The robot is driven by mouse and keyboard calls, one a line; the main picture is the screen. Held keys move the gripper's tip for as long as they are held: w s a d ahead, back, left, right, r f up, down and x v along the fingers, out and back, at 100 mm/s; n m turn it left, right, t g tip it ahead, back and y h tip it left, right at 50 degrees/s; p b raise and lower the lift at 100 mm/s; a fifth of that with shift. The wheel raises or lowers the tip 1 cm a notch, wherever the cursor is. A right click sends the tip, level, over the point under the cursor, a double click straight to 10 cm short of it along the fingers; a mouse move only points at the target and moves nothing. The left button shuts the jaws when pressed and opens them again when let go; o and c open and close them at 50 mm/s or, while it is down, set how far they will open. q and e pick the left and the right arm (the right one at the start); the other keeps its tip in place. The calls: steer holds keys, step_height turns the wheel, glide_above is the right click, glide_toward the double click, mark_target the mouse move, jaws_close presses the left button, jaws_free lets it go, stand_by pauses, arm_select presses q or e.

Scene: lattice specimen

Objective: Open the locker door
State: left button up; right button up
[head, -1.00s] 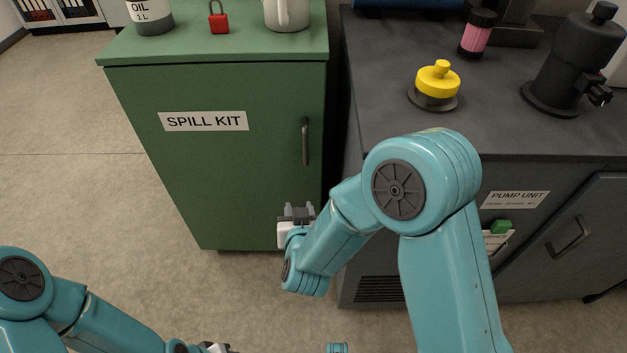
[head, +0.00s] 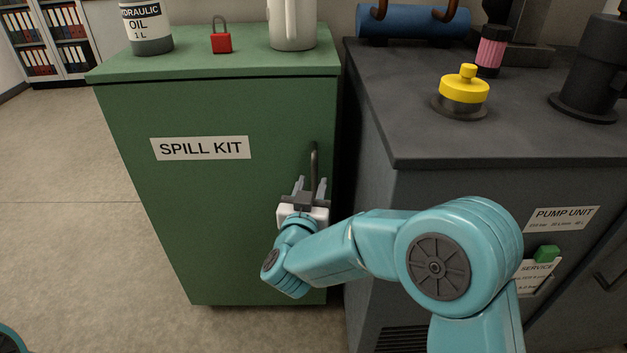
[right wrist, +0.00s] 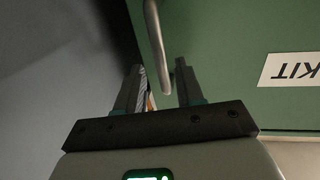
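The green locker (head: 215,230) has a closed door with a "SPILL KIT" label (head: 200,148). Its dark vertical handle (head: 314,165) is near the door's right edge. My right gripper (head: 308,183) is open at the handle's lower part, with one finger on each side of it in the head view. In the right wrist view the handle (right wrist: 158,50) comes down from the top towards the gap between the fingers of my right gripper (right wrist: 158,85). I cannot tell whether they touch. My left gripper is out of view.
On the locker top stand an oil bottle (head: 147,28), a red padlock (head: 221,40) and a white jug (head: 293,25). A dark pump unit (head: 470,150) with a yellow-capped fitting (head: 463,92) stands close on the right. Floor (head: 80,240) at left is clear.

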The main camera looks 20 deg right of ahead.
mark_target(314, 177)
steer(key=shift+b+x, duration=0.35)
steer(key=shift+x, duration=1.95)
steer(key=shift+a, duration=0.1)
jaws_close()
